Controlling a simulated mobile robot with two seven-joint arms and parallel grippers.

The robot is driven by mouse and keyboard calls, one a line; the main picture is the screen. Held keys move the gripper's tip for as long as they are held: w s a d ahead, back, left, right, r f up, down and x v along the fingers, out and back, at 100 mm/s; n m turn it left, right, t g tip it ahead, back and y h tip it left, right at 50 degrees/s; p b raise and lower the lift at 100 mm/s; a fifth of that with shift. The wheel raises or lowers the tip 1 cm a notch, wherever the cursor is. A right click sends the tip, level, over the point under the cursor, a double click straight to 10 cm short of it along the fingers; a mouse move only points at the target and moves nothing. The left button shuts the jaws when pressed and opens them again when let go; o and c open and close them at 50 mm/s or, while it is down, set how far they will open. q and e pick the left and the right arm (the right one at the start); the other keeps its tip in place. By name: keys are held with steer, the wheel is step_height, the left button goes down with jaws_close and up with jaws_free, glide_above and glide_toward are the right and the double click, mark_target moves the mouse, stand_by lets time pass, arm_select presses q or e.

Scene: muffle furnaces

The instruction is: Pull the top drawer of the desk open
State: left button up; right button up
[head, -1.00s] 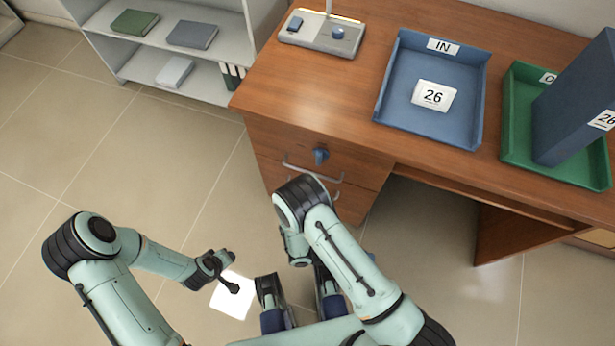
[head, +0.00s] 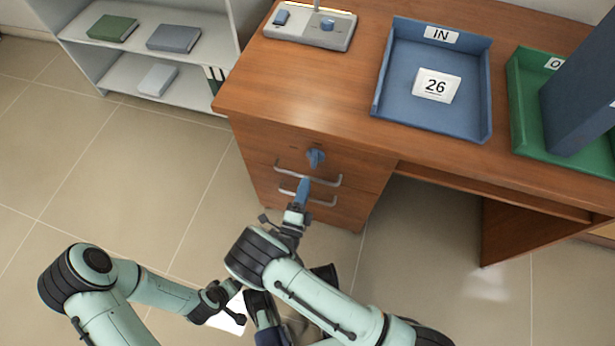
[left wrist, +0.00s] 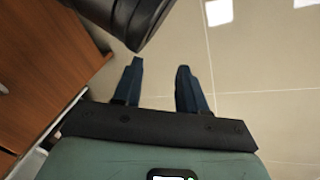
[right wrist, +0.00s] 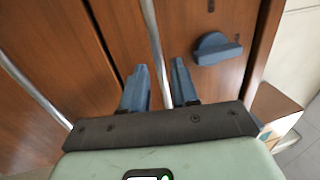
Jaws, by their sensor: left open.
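The wooden desk's top drawer (head: 266,155) looks closed, with a silver bar handle (head: 325,181) and a blue knob (head: 316,157) above it. My right gripper (head: 304,183) is at this handle. In the right wrist view the top handle (right wrist: 153,35) runs between the spread fingers of my right gripper (right wrist: 159,67), and the blue knob (right wrist: 215,48) is to the right. I cannot tell whether the fingers touch the bar. My left gripper (left wrist: 160,65) is open and empty above the floor, away from the drawer.
A lower drawer handle (head: 322,202) sits just below. On the desktop are a blue tray (head: 380,85), a green tray (head: 518,110) with a blue box file (head: 585,100), and a grey device (head: 340,35). A white shelf (head: 75,50) stands left.

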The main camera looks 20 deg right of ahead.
mark_target(308, 177)
arm_select(q)
steer(key=shift+s+a+f, duration=0.1)
steer(key=shift+s+f, duration=0.45)
steer(key=shift+s, duration=0.05)
arm_select(e)
steer(key=shift+x, duration=1.9)
jaws_close()
steer(key=shift+s+a, duration=0.1)
